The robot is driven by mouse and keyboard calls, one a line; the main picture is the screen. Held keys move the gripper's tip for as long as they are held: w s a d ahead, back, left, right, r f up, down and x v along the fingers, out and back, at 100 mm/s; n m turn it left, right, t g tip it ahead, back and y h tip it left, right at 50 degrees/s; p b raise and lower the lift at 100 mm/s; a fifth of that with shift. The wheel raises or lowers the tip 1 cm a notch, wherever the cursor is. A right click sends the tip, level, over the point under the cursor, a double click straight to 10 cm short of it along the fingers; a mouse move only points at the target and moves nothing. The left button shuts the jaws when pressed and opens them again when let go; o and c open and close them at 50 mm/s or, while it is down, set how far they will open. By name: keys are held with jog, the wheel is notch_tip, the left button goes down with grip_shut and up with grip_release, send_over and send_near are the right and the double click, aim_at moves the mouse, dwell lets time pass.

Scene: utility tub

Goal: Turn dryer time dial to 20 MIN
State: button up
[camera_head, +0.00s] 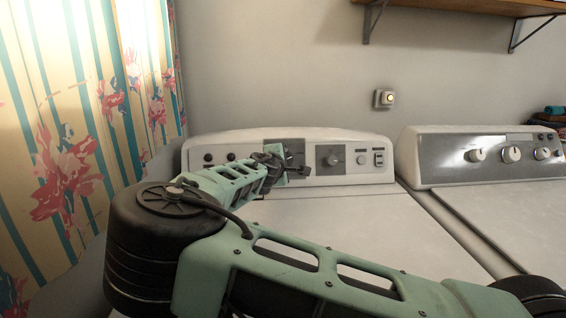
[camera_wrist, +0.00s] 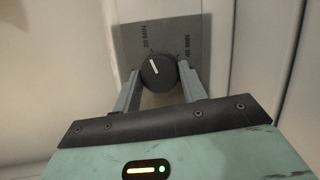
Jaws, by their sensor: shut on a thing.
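The time dial (camera_wrist: 158,74) is a round black knob with a white pointer line, on a dark grey plate (camera_wrist: 165,30) in the wrist view. Its pointer slants up and slightly left, roughly toward the printed "20 MIN" label (camera_wrist: 146,39). A second, upside-down label (camera_wrist: 187,46) is at the right. My gripper (camera_wrist: 160,67) has one finger on each side of the dial and is shut on it. In the head view, my gripper (camera_head: 285,166) is at the control panel of the left machine (camera_head: 290,138), hiding the dial.
Another knob (camera_head: 333,158) sits on the panel just right of my gripper, with small buttons (camera_head: 378,157) farther right. A second machine (camera_head: 440,158) stands at the right. A floral curtain (camera_head: 85,110) hangs at the left, and a shelf (camera_head: 470,6) is above.

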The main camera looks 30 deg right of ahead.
dwell(0.3)
jog(key=o, duration=1)
jog(key=shift+c, duration=0.2)
jog(key=b+v, duration=0.1)
jog(key=v, duration=1.6)
jog(key=shift+s+a+r, duration=0.1)
jog(key=shift+a+r, duration=0.05)
